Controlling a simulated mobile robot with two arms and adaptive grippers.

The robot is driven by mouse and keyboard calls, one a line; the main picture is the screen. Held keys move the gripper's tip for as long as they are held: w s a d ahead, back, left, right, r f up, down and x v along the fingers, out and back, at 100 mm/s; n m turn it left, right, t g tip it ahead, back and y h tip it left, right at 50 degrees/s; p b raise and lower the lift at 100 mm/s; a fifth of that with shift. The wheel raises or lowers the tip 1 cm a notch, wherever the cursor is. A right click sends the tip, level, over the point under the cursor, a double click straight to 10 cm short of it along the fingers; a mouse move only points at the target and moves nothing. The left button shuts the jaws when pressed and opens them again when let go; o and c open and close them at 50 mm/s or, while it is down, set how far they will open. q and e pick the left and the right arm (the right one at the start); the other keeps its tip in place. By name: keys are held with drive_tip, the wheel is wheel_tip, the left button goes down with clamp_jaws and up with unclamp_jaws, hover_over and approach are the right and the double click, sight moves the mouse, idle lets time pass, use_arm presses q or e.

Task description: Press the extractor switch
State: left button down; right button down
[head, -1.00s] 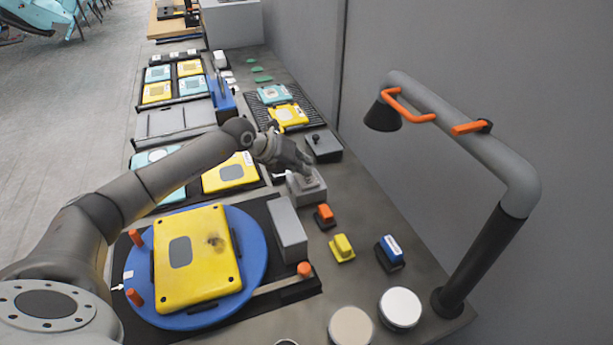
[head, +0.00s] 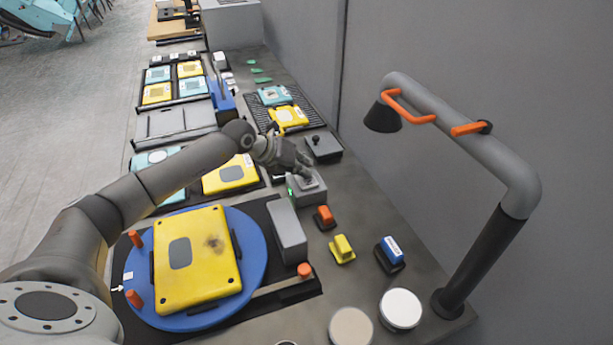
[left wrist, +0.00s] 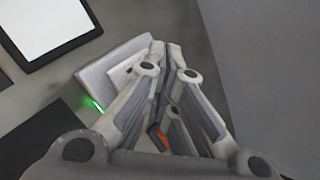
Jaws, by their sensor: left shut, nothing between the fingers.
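The extractor switch looks to be the small grey box with a light plate on top (head: 309,187), in the middle of the bench. A green light (head: 290,191) glows on its left side; the glow also shows in the left wrist view (left wrist: 91,104). My left gripper (head: 306,177) is shut and empty, its fingertips at the top of the box. In the left wrist view the fingers (left wrist: 165,50) are together and cover part of the light box (left wrist: 118,68). I cannot tell exactly whether the tips touch the plate. My right gripper is not in view.
A yellow panel (head: 203,262) lies on a blue round turntable (head: 255,235) in front. A grey block (head: 287,230) stands beside it. Small orange (head: 324,217), yellow (head: 342,248) and blue (head: 390,252) blocks are to the right. A grey pipe with a hood (head: 480,150) arches over the right side.

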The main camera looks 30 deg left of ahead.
use_arm(q)
drive_tip(key=shift+r+p, duration=0.3)
drive_tip(key=shift+r, duration=0.3)
wheel_tip(320, 180, up, 6)
drive_tip(key=p, duration=0.4)
idle(0.5)
